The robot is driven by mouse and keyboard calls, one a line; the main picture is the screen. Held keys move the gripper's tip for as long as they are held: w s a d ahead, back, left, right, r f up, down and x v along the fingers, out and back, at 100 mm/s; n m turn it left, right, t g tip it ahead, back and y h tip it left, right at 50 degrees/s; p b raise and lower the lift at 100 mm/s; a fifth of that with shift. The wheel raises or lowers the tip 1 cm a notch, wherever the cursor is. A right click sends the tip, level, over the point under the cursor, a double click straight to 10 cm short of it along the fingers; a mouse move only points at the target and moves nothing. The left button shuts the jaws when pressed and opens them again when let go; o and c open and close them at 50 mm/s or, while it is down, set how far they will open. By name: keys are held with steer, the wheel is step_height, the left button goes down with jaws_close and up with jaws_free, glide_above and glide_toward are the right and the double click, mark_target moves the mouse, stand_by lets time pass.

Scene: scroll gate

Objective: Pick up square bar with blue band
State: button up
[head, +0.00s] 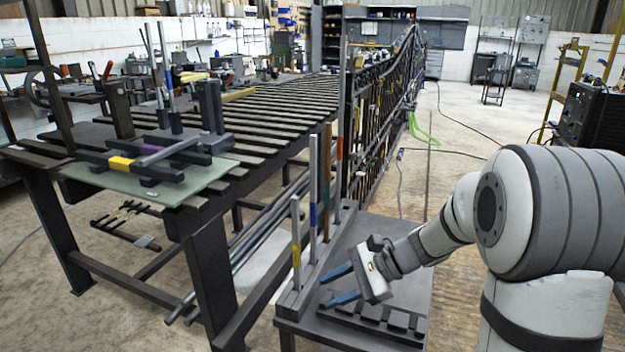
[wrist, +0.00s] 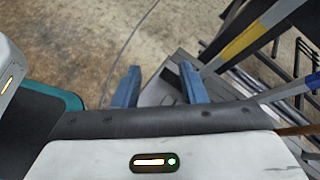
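The square bar with the blue band (head: 313,200) stands upright in a row of bars on a dark stand. Its band (head: 313,214) is about halfway up the visible part. My gripper (head: 324,291) is open, low and to the right of the row, its two blue fingers pointing left. Nothing is between the fingers, and they are apart from the bar. In the wrist view the open fingers (wrist: 158,68) show above the stand.
A shorter yellow-banded bar (head: 296,245) stands in front of the blue-banded one; other upright bars, one orange-brown (head: 339,150), stand behind. A slotted dark rack (head: 372,320) lies below my gripper. A slatted workbench (head: 225,180) is left. A metal gate (head: 385,90) stands behind.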

steer(key=w+r+m+t+y+p, duration=0.25)
steer(key=w+r+m+p, duration=0.25)
steer(key=w+r, duration=0.3)
steer(key=m+t+y+p, duration=0.3)
steer(key=m+t, duration=0.1)
glide_toward(316, 198)
steer(key=x, duration=1)
steer(key=shift+w+a+f, duration=0.2)
steer(key=shift+w+a, duration=0.05)
steer(key=shift+a, duration=0.1)
steer(key=shift+c, duration=0.4)
jaws_close()
steer(key=shift+r, duration=0.1)
